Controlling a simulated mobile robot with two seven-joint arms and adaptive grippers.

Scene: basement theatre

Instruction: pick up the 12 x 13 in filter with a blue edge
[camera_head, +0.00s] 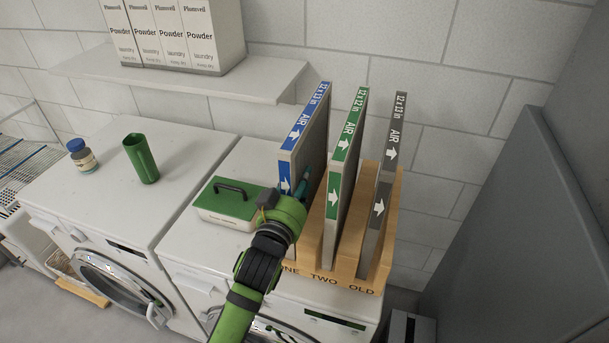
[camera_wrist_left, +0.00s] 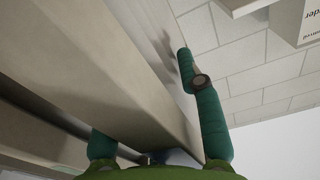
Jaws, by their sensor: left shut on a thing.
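The filter with a blue edge (camera_head: 288,160), marked 12 x 13 in, stands upright at the left end of a wooden rack (camera_head: 345,262) on the right-hand machine. My left gripper (camera_head: 303,187) is shut on it from the front, low on its blue edge. In the left wrist view, my left gripper (camera_wrist_left: 158,128) has one teal finger on each side of the filter's pale panel (camera_wrist_left: 120,75). The filter's lower end is hidden behind my gripper, so I cannot tell whether it touches the rack. My right gripper is not in view.
A green-edged filter (camera_head: 347,150) and a grey-edged filter (camera_head: 395,145) stand to the right in the rack. A green-lidded box (camera_head: 228,200) is left of my gripper. A green cup (camera_head: 141,160) and a jar (camera_head: 82,157) stand farther left. A shelf (camera_head: 180,82) holds powder boxes.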

